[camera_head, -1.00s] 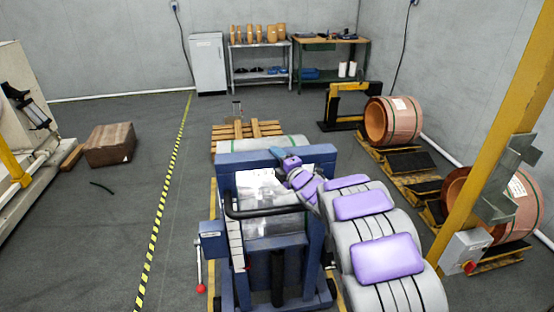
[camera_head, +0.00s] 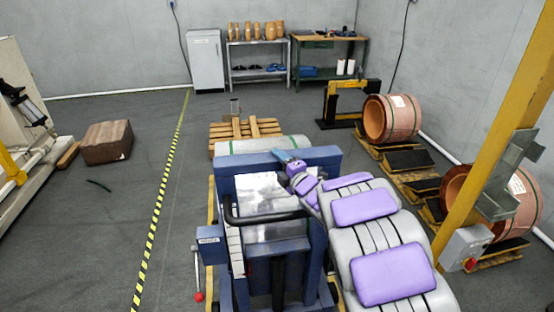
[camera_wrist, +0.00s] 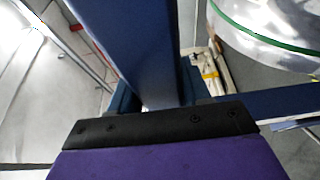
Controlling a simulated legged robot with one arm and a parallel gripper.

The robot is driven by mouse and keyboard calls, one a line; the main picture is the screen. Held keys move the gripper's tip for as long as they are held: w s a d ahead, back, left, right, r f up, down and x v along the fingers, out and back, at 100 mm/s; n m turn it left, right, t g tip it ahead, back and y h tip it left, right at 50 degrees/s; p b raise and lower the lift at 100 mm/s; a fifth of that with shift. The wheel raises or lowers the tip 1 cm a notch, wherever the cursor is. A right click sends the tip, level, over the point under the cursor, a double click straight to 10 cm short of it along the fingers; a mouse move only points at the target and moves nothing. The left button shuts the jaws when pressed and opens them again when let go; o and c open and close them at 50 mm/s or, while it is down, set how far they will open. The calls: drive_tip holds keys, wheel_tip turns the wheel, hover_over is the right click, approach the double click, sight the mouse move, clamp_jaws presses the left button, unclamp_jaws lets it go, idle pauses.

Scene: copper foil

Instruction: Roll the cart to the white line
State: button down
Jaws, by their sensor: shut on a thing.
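The cart (camera_head: 266,250) is a blue steel frame with a shiny sheet-metal panel and a black bar handle. It stands upright in front of me in the head view. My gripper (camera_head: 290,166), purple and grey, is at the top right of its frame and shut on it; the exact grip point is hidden. In the wrist view, the black front edge of my gripper (camera_wrist: 160,124) lies against the cart's blue beams (camera_wrist: 130,45). I cannot make out a white line on the floor in either view.
A grey roll (camera_head: 265,145) and a wooden pallet (camera_head: 245,130) are just beyond the cart. A yellow-black floor stripe (camera_head: 160,205) runs at left, with a cardboard box (camera_head: 107,142) past it. Copper coils (camera_head: 392,119) and a yellow post (camera_head: 495,125) are at right. Floor between stripe and cart is clear.

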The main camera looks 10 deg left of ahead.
sight(279, 170)
drive_tip(key=shift+v, duration=0.85)
drive_tip(key=shift+s+a+f, duration=0.1)
drive_tip(key=shift+s+f, duration=0.05)
drive_tip(key=shift+f, duration=0.05)
drive_tip(key=shift+s+a+f, duration=0.1)
drive_tip(key=shift+s+f, duration=0.15)
drive_tip(key=shift+f, duration=0.15)
drive_tip(key=shift+s+f, duration=0.1)
drive_tip(key=shift+s, duration=0.3)
drive_tip(key=s, duration=0.1)
drive_tip(key=s+d, duration=0.1)
drive_tip(key=s, duration=0.1)
drive_tip(key=s+d+r, duration=0.1)
drive_tip(key=shift+s, duration=0.25)
drive_tip(key=shift+s+a+f, duration=0.1)
drive_tip(key=shift+a+f, duration=0.05)
